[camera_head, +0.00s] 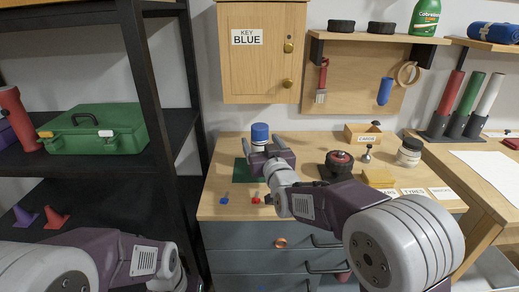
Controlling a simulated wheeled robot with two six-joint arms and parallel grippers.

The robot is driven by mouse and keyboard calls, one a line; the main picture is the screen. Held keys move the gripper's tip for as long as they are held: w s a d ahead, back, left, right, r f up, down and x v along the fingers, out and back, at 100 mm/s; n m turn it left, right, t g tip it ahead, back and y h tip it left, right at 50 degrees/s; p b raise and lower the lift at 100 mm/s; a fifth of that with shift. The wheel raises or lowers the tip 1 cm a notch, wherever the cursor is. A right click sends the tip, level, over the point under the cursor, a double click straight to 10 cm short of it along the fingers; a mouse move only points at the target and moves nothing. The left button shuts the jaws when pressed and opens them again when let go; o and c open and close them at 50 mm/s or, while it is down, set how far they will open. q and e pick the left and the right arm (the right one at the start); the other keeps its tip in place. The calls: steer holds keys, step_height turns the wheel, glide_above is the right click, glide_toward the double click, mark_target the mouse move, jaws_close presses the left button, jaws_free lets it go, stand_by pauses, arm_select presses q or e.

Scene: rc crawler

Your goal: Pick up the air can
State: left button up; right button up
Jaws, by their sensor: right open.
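A small can with a blue top and a white lower part (260,133), which looks like the air can, stands upright near the back left of the wooden bench. My right gripper (265,156) is open just in front of the can and hides its lower part. I cannot tell whether the fingers touch it. My left arm shows at the lower left, and its gripper is out of view.
A dark green mat (240,170) lies beside my right gripper. A blue key (224,199) and a red one (256,198) lie near the front edge. A black-and-red wheel part (339,162) and a jar (409,151) stand to the right. A cabinet (262,70) hangs above.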

steer(key=x, duration=0.4)
steer(key=shift+w, duration=0.4)
steer(key=shift+a, duration=0.1)
steer(key=shift+c, duration=0.8)
jaws_close()
step_height(320, 180, up, 18)
steer(key=p, duration=0.7)
